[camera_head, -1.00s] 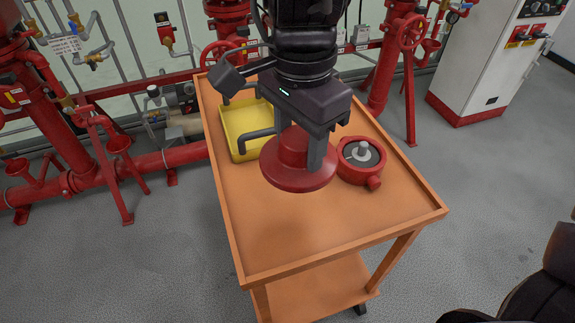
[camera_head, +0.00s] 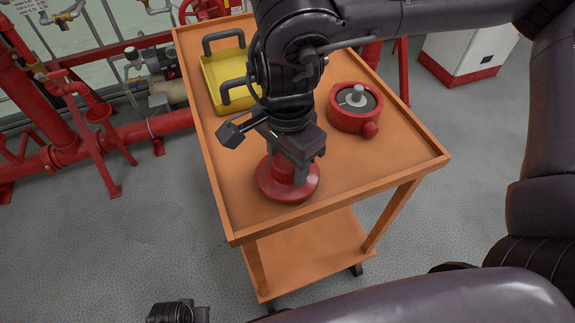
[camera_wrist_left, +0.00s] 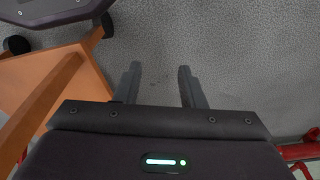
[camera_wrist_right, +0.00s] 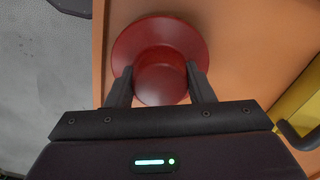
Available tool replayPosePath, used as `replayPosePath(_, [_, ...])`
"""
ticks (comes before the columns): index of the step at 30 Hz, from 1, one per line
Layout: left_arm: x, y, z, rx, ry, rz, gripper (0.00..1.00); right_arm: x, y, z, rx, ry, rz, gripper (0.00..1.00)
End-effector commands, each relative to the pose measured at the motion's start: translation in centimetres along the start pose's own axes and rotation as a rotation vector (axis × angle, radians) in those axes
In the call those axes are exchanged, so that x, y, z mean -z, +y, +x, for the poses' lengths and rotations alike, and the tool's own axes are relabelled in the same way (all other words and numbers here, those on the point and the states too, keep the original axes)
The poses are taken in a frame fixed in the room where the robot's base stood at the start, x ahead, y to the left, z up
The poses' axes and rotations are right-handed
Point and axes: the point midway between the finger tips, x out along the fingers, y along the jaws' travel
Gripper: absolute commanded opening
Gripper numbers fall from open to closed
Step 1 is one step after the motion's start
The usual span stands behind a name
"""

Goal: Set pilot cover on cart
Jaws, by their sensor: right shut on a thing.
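The pilot cover, a red flanged disc with a round raised hub (camera_head: 268,184), is over the near end of the orange cart (camera_head: 225,190). My right gripper (camera_head: 288,172) points down and is shut on the hub. In the right wrist view, the two fingers (camera_wrist_right: 160,72) grip the sides of the hub, with the wide flange (camera_wrist_right: 160,28) beyond them. The flange looks level and on or very close to the cart top; I cannot tell if it touches. In the left wrist view, my left gripper (camera_wrist_left: 160,82) is open and empty above the grey floor beside the cart.
A red round valve body (camera_head: 352,118) with a grey centre stem stands on the cart, right of the cover. A yellow tray (camera_head: 232,103) with dark handles sits at the far left. The cart has a raised rim. Red pipework (camera_head: 150,130) stands to the left.

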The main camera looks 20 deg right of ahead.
Motion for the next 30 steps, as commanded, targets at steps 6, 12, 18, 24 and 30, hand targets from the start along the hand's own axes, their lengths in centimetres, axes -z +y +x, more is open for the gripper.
replayPosePath(6, [0.2, 0.1, -0.8, -0.002, -0.005, 0.004, 0.36, 0.0, 0.0, 0.8, 0.003, 0.0, 0.0, 0.23])
replayPosePath(12, [0.2, 0.1, -0.8, -0.002, -0.004, 0.004, 0.36, 0.0, 0.0, 1.0, 0.002, 0.0, 0.0, 0.23])
replayPosePath(18, [0.3, 0.2, -1.0, -0.003, -0.003, 0.005, 0.36, 0.0, 0.0, 1.1, 0.001, 0.0, 0.0, 0.65])
replayPosePath(24, [0.3, 0.2, -1.1, -0.003, -0.003, 0.005, 0.36, 0.0, 0.0, 1.0, 0.001, 0.0, 0.0, 0.7])
replayPosePath(30, [-0.2, -0.1, 0.4, 0.002, -0.002, -0.002, 0.36, 0.0, -0.1, -1.0, 0.006, 0.001, 0.0, 0.7])
